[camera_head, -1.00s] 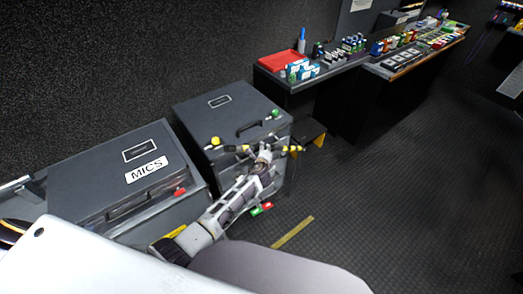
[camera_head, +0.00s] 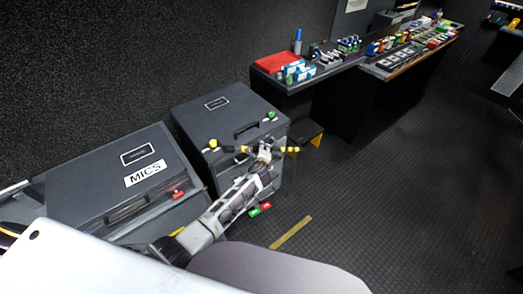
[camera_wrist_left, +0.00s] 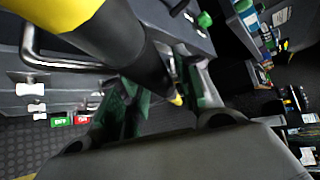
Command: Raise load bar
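The load bar (camera_head: 238,149) is a thin black bar with yellow sections, lying roughly level across the front of the dark grey case at the centre of the head view. My left gripper (camera_head: 264,151) is at the bar, near its middle. In the left wrist view the load bar (camera_wrist_left: 137,55) runs from the upper left down between the fingers of my left gripper (camera_wrist_left: 165,95), which appear closed around it. The gripper covers part of the bar in the head view. My right gripper is not in view.
The case (camera_head: 229,115) behind the bar has a yellow and a green knob on top. A case labelled MICS (camera_head: 100,175) stands to its left. A desk (camera_head: 290,85) with a red tray and small items is behind right. The floor (camera_head: 400,200) at right is clear.

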